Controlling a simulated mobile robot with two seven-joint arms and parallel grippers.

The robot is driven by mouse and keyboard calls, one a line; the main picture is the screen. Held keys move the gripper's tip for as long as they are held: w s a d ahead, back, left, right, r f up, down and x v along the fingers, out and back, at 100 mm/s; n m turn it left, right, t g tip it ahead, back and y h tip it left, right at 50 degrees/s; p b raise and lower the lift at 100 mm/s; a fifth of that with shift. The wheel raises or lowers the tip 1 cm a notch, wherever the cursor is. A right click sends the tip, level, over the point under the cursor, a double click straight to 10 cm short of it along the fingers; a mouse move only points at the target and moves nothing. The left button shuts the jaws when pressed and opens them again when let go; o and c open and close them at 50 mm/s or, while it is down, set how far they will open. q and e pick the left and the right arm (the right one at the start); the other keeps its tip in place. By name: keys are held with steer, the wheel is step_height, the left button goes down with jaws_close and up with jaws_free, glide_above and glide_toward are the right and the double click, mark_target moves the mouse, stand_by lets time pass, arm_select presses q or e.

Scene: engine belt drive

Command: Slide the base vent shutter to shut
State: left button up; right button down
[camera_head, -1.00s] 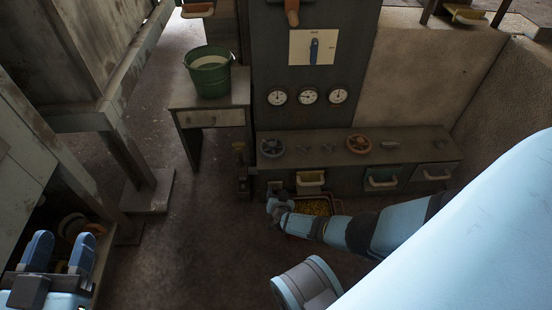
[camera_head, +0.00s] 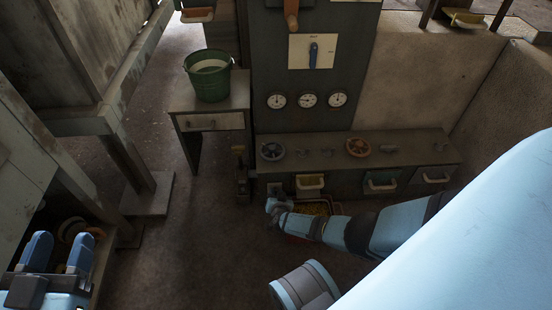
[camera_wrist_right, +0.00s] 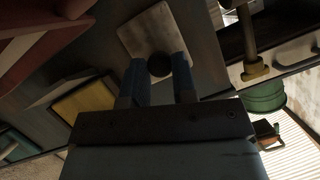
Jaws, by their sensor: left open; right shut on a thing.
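A small pale plate (camera_head: 274,187) sits low on the front of the dark cabinet, left of the cream-handled drawer. In the right wrist view the plate (camera_wrist_right: 150,32) shows as a light rectangle with a round dark knob (camera_wrist_right: 159,65) in front of it. My right gripper (camera_wrist_right: 159,75) is shut on this knob, one finger on each side. In the head view my right gripper (camera_head: 272,204) is at the plate and partly covers it. How far the shutter is slid cannot be told. My left gripper (camera_head: 58,246) is open and empty at the lower left.
A yellow-filled tray (camera_head: 313,207) lies by my right forearm, under the cabinet drawers (camera_head: 382,183). A green bucket (camera_head: 208,84) stands on a side table (camera_head: 240,90). The floor (camera_head: 195,240) at centre-left is clear.

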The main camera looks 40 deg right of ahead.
mark_target(274, 183)
step_height(274, 183, up, 3)
steer(key=shift+r+p, duration=0.1)
steer(key=shift+p, duration=0.85)
steer(key=shift+r, duration=0.2)
arm_select(q)
steer(key=shift+s+d+f+n+g+y, duration=0.25)
steer(key=shift+s+d+n+g, duration=0.1)
steer(key=shift+s+n, duration=0.2)
steer(key=shift+s+d+f+n+g+y, duration=0.15)
steer(key=shift+s+d+f+n+g, duration=0.2)
steer(key=shift+n, duration=0.3)
arm_select(e)
steer(key=shift+f, duration=0.1)
arm_select(q)
steer(key=shift+s+a+r, duration=0.1)
arm_select(e)
steer(key=c, duration=0.9)
jaws_free()
arm_select(q)
steer(key=shift+s+r, duration=0.1)
steer(key=shift+r, duration=0.05)
arm_select(e)
steer(key=shift+s, duration=0.1)
